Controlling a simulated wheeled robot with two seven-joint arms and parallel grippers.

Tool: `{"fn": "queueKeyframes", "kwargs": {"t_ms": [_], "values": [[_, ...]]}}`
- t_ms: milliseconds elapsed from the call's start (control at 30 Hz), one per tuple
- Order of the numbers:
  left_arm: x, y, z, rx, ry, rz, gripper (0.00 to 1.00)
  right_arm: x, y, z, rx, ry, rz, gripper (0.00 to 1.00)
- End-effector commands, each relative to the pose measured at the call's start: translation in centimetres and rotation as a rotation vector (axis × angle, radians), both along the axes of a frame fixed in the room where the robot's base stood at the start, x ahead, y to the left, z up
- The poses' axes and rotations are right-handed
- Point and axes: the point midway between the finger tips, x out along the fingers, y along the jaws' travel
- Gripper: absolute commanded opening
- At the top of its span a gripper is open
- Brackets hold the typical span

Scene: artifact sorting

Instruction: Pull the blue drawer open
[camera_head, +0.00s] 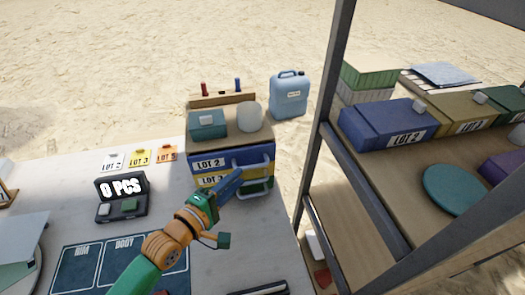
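The blue drawer (228,159), labelled LOT 2, is the top drawer of a small wooden cabinet (190,148). Its front looks about flush with the cabinet. A pale bar handle (262,164) shows on its right part. My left gripper (239,174) has dark blue fingers and is in front of the drawers, with its tips close to the blue drawer's handle. I cannot tell whether the tips touch the handle or whether the fingers are open or shut. The gripper partly hides the yellow drawer (207,181) and the green drawer below. My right gripper is out of view.
A teal box (207,125) and a whitish jar (250,117) stand on the cabinet. A light blue canister (290,95) stands behind it. A dark-framed shelf (330,120) with lidded boxes is close on the right. The pale table (60,190) holds a 0 PCS display (121,187).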

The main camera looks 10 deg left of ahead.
Motion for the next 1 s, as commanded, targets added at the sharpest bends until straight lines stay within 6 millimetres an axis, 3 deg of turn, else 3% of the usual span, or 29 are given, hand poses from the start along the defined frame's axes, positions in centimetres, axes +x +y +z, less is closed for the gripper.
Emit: {"fn": "queueKeyframes", "kwargs": {"t_ms": [500, 833, 867, 967, 1000], "values": [[6.0, -2.5, -0.8, -0.019, -0.003, 0.002, 0.27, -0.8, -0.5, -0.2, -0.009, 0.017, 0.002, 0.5], [6.5, -2.7, -1.0, -0.015, -0.002, 0.001, 0.27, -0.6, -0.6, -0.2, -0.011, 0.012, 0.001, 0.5], [6.5, -2.7, -1.0, -0.015, -0.002, 0.001, 0.24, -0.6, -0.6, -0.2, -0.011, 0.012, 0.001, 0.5], [6.5, -2.7, -1.0, -0.015, -0.002, 0.001, 0.0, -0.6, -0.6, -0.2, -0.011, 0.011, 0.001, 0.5], [6.5, -2.7, -1.0, -0.015, -0.002, 0.001, 0.0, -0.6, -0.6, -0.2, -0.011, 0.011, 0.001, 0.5]]}}
